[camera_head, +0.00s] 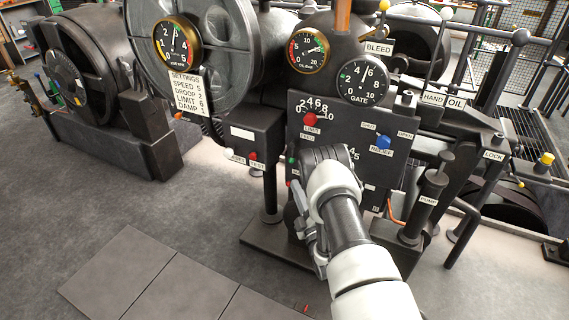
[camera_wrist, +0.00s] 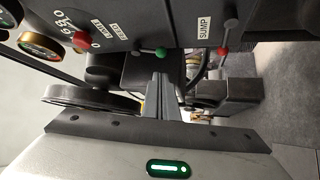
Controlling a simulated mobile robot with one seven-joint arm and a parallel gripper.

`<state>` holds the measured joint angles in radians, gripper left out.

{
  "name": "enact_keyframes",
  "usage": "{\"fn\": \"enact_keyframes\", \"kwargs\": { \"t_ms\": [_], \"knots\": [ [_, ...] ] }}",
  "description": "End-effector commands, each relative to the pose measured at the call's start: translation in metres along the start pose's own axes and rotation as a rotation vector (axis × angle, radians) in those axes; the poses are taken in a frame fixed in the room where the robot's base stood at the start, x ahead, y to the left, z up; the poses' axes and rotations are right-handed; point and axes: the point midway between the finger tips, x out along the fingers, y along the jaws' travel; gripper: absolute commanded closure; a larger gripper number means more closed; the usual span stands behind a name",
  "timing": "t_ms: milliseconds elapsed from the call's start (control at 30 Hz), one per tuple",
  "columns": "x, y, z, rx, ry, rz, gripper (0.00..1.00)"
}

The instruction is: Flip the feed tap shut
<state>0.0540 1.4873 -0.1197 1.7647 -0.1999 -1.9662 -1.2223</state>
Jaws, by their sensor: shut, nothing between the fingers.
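A small green-knobbed lever (camera_wrist: 160,51) stands out from the dark panel just beyond my fingertips in the wrist view. It also shows in the head view (camera_head: 291,160), at the panel's left edge below a label that seems to read FEED (camera_head: 307,137). I take it for the feed tap, though the label is hard to read. My gripper (camera_wrist: 162,78) is shut and empty, its fingers pointing toward the green knob. I cannot tell whether the tips touch the lever.
A red-knobbed lever (camera_wrist: 222,52) beside a SUMP label (camera_wrist: 204,28) is right of the fingers. A red LIMIT knob (camera_head: 310,119) and a blue knob (camera_head: 383,142) stick out above. A black handwheel (camera_wrist: 92,104) lies close to my fingers. The PUMP cylinder (camera_head: 428,200) stands at right.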

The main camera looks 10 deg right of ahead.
Motion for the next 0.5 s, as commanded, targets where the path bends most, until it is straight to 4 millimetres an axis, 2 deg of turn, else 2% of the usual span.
{"fn": "enact_keyframes", "kwargs": {
  "t_ms": [267,367,500],
  "knots": [
    [0.002,0.0,0.0,0.001,0.0,0.0,1.0],
    [0.009,0.0,0.0,0.001,0.001,0.001,1.0],
    [0.032,0.0,0.0,0.001,0.001,0.004,1.0]
  ]
}}
